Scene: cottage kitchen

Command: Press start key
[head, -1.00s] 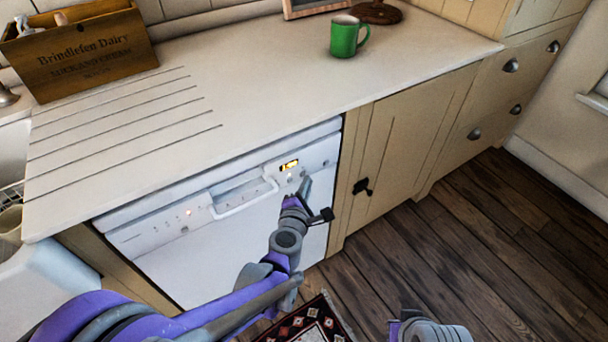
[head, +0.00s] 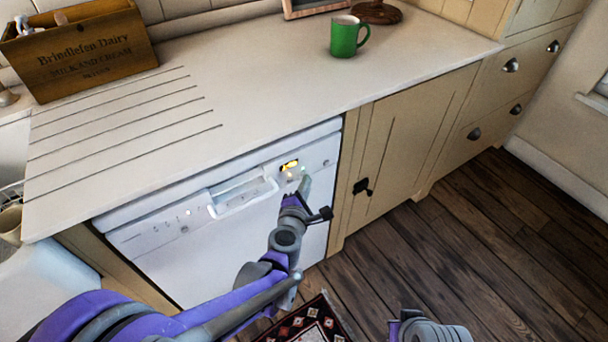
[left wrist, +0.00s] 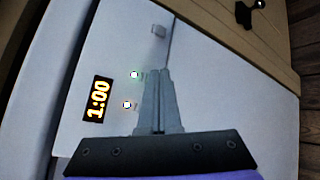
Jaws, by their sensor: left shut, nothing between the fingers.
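The white dishwasher (head: 165,262) is built in under the counter. Its panel has a lit display (head: 289,165), which reads 1:00 in the left wrist view (left wrist: 97,99). I cannot read which is the start key. My left gripper (head: 306,179) is shut and empty, its tips at the panel just right of the display.
A green mug (head: 346,37) and a wooden crate (head: 82,55) stand on the counter (head: 262,72). A cupboard door with a dark latch (head: 362,187) is right of the dishwasher. A patterned rug (head: 318,322) lies on the wooden floor, which is open to the right.

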